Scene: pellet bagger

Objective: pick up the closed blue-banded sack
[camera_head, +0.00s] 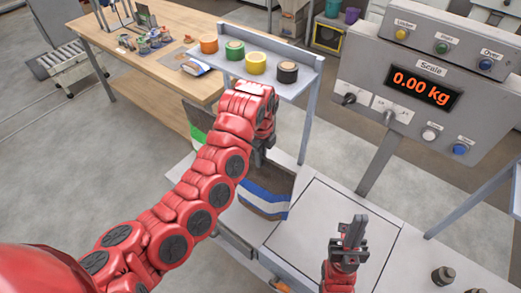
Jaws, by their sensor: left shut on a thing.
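The blue-banded sack (264,201) is brown with a blue and white band and stands beside the pale scale platform, in the middle of the head view. My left arm reaches over it, and my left gripper (258,157) is shut on the sack's top edge. The arm and gripper hide part of the sack's upper side. My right gripper (352,228) is over the platform, to the right of the sack and apart from it. Its fingers point up the picture, and I cannot tell if they are open.
The scale panel (430,68) reads 0.00 kg. A shelf (299,89) with several coloured tape rolls stands behind my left gripper. A green-banded sack (195,128) is partly hidden by my arm. The wooden bench (130,45) is at the back left. The platform (318,228) looks bare.

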